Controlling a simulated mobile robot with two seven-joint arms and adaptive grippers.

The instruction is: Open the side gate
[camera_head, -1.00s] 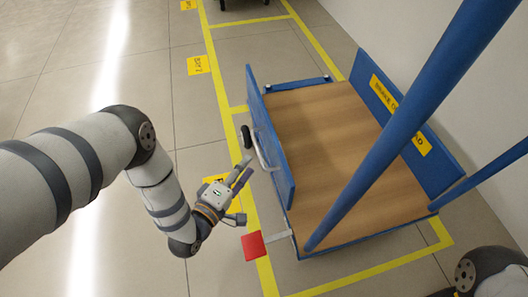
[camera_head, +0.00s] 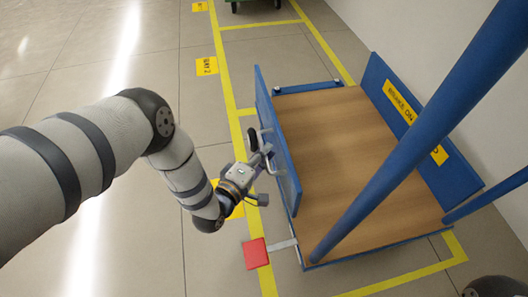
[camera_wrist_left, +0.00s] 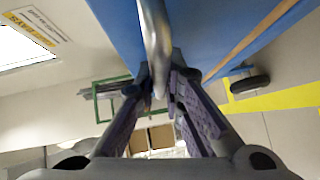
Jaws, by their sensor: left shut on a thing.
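The side gate (camera_head: 279,145) is a blue panel standing upright along the left side of a cart with a wooden deck (camera_head: 345,165). A curved metal handle (camera_head: 273,168) sits on its outer face. My left gripper (camera_head: 262,158) is at this handle, shut on it. In the left wrist view the bright metal bar of the handle (camera_wrist_left: 155,35) runs between the fingers (camera_wrist_left: 160,85), with the blue gate panel (camera_wrist_left: 205,35) close behind. The fingertips partly hide the handle in the head view.
A red pedal (camera_head: 255,253) on a metal arm sticks out at the cart's front left. Blue posts (camera_head: 415,135) rise at the near side, and a blue panel with a yellow brake label (camera_head: 400,103) stands along the right.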

